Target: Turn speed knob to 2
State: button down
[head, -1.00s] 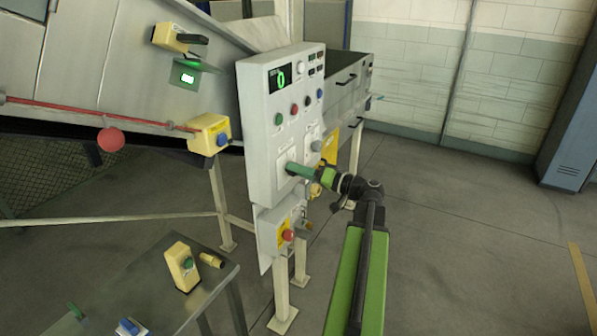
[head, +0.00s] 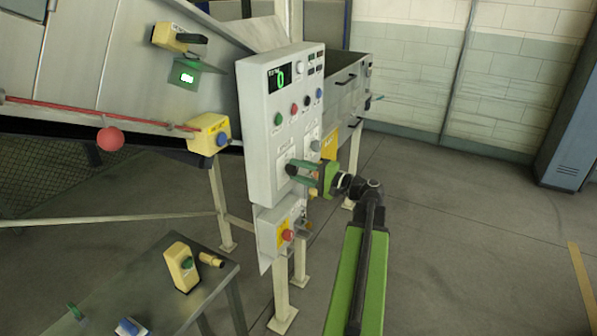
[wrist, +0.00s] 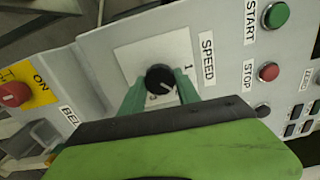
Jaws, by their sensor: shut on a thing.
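The black speed knob (wrist: 159,77) sits on a white plate (wrist: 128,58) beside the SPEED label (wrist: 207,60). A "1" is printed near the knob; another mark below it is partly hidden by my gripper. The knob's white pointer line faces the lower right of the wrist view. My gripper (wrist: 160,86) has its two green fingers on either side of the knob, shut on it. In the head view my gripper (head: 297,172) reaches the front of the grey control panel (head: 258,140) at the knob (head: 291,169).
The panel carries a display (head: 279,78) showing a green 0. A green START button (wrist: 276,14) and red STOP button (wrist: 268,71) sit near the knob. A metal table (head: 150,285) stands at lower left.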

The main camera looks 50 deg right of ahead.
jog(key=shift+m, duration=1.2)
jog(key=c, duration=0.9)
grip_release()
jog(key=v, duration=1.7)
jog(key=shift+s+f, duration=0.1)
jog(key=shift+s, duration=0.15)
